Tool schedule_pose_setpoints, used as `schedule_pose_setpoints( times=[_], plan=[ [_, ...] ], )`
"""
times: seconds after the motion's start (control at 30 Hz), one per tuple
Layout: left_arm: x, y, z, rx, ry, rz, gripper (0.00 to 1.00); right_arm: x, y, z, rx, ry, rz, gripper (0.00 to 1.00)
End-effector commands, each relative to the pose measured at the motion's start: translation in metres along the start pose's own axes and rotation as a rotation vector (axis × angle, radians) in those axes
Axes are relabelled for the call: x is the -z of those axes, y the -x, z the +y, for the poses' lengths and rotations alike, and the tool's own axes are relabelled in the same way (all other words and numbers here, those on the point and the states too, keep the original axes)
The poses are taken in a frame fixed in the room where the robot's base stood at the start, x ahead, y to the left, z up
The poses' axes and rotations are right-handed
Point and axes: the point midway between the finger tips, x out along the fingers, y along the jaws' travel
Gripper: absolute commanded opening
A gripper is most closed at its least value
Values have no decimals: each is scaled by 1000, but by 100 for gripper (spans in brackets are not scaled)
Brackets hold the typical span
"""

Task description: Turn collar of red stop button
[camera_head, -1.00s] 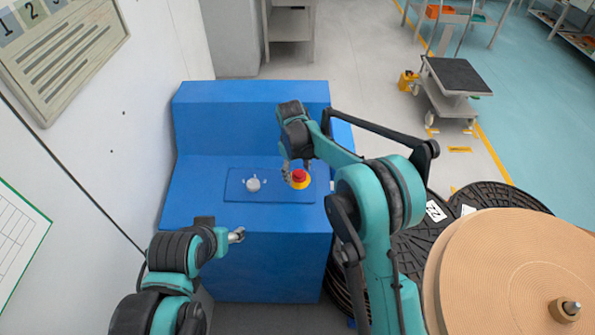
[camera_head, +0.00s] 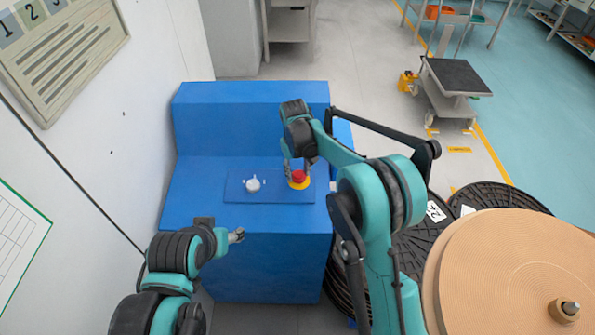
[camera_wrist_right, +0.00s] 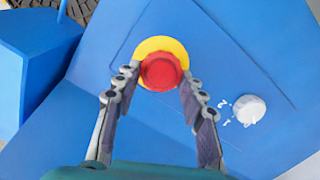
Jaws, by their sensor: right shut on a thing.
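The red stop button (camera_head: 299,177) with its yellow collar (camera_head: 300,186) sits on the right part of a blue panel on the blue console (camera_head: 190,205). In the right wrist view the red button (camera_wrist_right: 161,71) lies between the fingertips, with the yellow collar (camera_wrist_right: 158,43) around it. My right gripper (camera_head: 299,170) is over the button from above, its fingers shut on the button or its collar; the exact contact is hard to see. My left gripper (camera_head: 236,236) is at the console's front edge, away from the button; its fingers are too small to read.
A white knob (camera_head: 253,184) sits on the panel left of the button, with small white marks around it. Black reels (camera_head: 500,198) and a large tan roll (camera_head: 510,270) stand right of the console. A white wall (camera_head: 110,140) bounds the left.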

Motion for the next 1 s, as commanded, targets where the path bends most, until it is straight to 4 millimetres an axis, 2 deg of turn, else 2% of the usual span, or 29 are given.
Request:
schedule_pose_setpoints(
  times=[0.4, 1.0],
  plan=[
    [0, 0, 0, 0, 0, 0, 56, 0, 0, 2, 24, -235, -1, 12],
    [0, 0, 0, 0, 0, 0, 56, 0, 0, 2, 29, -287, -1, 12]
  ],
)
